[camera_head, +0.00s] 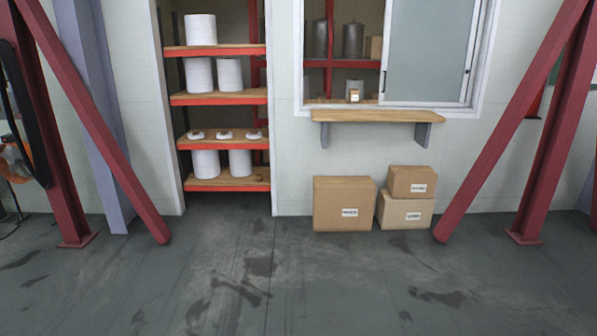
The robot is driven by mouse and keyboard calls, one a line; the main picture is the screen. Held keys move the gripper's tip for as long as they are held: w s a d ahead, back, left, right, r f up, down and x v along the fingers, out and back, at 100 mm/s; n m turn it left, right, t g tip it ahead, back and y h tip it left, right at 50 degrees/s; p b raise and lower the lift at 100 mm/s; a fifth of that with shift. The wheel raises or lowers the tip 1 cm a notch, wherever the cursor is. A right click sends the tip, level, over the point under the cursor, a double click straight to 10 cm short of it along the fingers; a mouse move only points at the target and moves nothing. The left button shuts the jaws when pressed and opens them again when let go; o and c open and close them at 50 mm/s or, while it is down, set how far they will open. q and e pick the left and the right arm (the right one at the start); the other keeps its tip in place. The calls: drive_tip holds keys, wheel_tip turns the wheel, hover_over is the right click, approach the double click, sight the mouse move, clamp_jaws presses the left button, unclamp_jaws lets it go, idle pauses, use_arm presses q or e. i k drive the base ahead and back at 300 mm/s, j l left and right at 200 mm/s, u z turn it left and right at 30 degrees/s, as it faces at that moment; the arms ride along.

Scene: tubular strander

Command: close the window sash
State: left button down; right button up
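The window sash (427,50) is a grey-blue glazed panel with a pale frame, at the upper right of the head view. It covers the right part of the window opening. The left part of the opening is uncovered, and grey canisters and boxes on red shelving show through it. The white window frame (299,60) surrounds the opening; its top is cut off by the picture edge. Neither of my grippers is in view.
A wooden ledge (378,116) on grey brackets juts out below the window. Cardboard boxes (344,203) stand on the floor under it. Red slanted beams (510,125) stand at both sides. Shelves with white spools (201,30) are at left. The foreground floor (300,285) is clear.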

sight(475, 11)
drive_tip(key=i+z, duration=0.2)
drive_tip(key=i, duration=0.3)
drive_tip(key=i+z, duration=0.2)
drive_tip(key=i, duration=0.25)
drive_tip(key=i+j+z, duration=0.15)
drive_tip(key=i, duration=0.3)
drive_tip(key=i+j+z, duration=0.2)
drive_tip(key=i, duration=0.3)
drive_tip(key=i+l+z, duration=0.3)
drive_tip(key=i, duration=1.3)
drive_tip(key=i+j+z, duration=0.25)
drive_tip(key=i, duration=1.35)
drive_tip(key=l, duration=0.1)
